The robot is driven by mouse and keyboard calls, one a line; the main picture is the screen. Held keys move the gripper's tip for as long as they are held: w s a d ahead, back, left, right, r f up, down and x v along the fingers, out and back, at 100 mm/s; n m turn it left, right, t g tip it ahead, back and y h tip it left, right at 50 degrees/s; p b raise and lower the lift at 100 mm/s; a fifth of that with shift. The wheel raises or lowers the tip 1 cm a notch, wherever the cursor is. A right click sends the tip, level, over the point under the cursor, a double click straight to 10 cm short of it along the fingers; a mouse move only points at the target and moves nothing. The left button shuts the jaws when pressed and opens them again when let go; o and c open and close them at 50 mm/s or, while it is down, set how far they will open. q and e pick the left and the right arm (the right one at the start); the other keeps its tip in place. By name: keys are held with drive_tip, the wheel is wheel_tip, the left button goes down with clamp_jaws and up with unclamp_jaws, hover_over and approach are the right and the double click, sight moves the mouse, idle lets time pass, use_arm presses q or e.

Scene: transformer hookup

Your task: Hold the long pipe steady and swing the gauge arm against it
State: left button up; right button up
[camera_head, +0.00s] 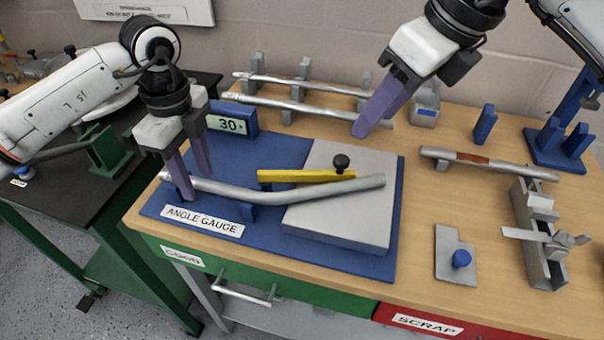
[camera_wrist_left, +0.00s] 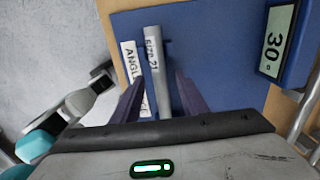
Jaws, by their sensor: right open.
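The long pipe (camera_head: 270,197), grey and slightly bent, lies across the blue angle gauge board (camera_head: 275,150) and its raised grey plate (camera_head: 335,230). The yellow gauge arm (camera_head: 300,176) with a black knob (camera_head: 341,161) lies just behind the pipe; whether they touch is unclear. My left gripper (camera_head: 192,182) is at the pipe's left end. In the left wrist view its fingers (camera_wrist_left: 159,78) stand open on either side of the pipe (camera_wrist_left: 156,60), with narrow gaps. My right gripper (camera_head: 364,132) is open and empty, above and behind the plate, its fingers overlapping in view.
A display (camera_head: 230,124) reading 30 stands at the board's back left. Pipes (camera_head: 300,104) lie on a rack behind. A marked pipe (camera_head: 488,163), a grey vise-like fixture (camera_head: 540,235) and a plate with a blue knob (camera_head: 455,255) are at right. Bare wood lies right of the board.

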use_arm(q)
wheel_tip(320, 180, up, 12)
idle(0.4)
